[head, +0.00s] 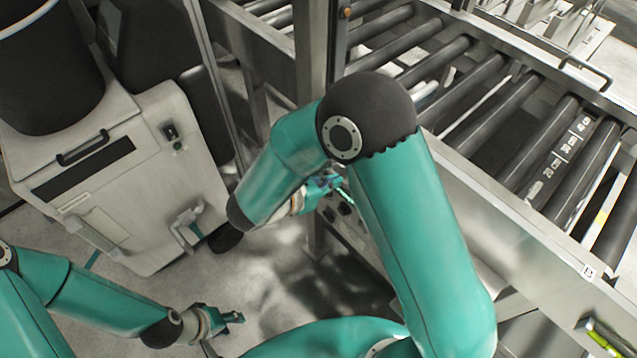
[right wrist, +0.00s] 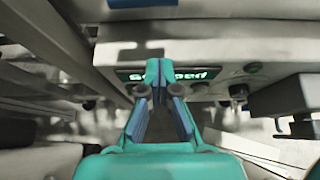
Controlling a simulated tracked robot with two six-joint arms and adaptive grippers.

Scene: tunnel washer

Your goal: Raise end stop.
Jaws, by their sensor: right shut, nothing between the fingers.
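My right gripper (head: 336,184) is below the side of the roller conveyor (head: 480,100), at a small control panel whose knobs (head: 345,209) partly show under my arm. In the right wrist view the gripper (right wrist: 158,68) is shut and empty. Its tips are in front of the panel's lit green display (right wrist: 190,75) and cover part of its text; whether they touch is unclear. I cannot make out the end stop.
A pale wheeled machine (head: 120,170) with a black drum stands at left. A metal post (head: 311,50) rises beside my right arm. The conveyor's steel side rail (head: 510,210) runs down to the right. Some floor between the machine and conveyor is clear.

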